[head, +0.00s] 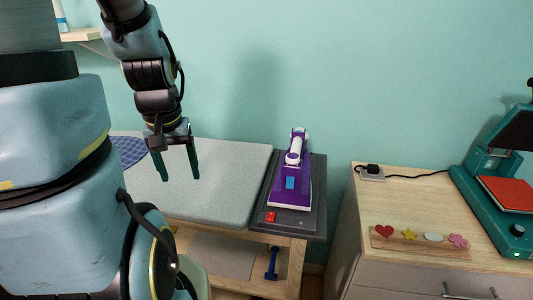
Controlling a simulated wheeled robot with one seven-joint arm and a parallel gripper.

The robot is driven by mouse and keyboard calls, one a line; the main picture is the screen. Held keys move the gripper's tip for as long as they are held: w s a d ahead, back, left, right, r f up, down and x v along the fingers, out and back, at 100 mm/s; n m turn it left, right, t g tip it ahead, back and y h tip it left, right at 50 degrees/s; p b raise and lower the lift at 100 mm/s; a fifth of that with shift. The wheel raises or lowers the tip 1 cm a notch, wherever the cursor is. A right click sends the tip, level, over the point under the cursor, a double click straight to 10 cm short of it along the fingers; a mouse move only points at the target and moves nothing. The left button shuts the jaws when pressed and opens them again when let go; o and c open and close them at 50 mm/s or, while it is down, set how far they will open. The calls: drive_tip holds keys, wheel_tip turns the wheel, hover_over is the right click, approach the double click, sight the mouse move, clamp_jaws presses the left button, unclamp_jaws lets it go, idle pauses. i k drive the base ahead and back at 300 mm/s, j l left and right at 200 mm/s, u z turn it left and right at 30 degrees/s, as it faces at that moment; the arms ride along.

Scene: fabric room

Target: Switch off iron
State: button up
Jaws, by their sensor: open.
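A purple and white iron (291,183) lies on a dark grey rest (308,228) at the right end of the ironing board. A blue patch shows on the iron's side. A small red switch (271,217) is on the front of the rest, left of the iron. My gripper (181,179) points down, open and empty, above the ironing board (218,187), to the left of the iron and apart from it. Whether the switch is on or off is too small to tell.
A wooden cabinet (390,202) stands to the right, past a gap. On it are a teal heat press (488,205), a board with several coloured shapes (420,243) and a socket (372,172). A blue dumbbell-shaped object (272,262) is below the rest.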

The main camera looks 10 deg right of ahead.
sight(271, 215)
drive_tip(key=i+j, duration=0.1)
drive_tip(key=j, duration=0.3)
drive_tip(key=j+z, duration=0.1)
drive_tip(key=j, duration=0.3)
drive_tip(key=i+j, duration=0.15)
drive_tip(key=j, duration=0.3)
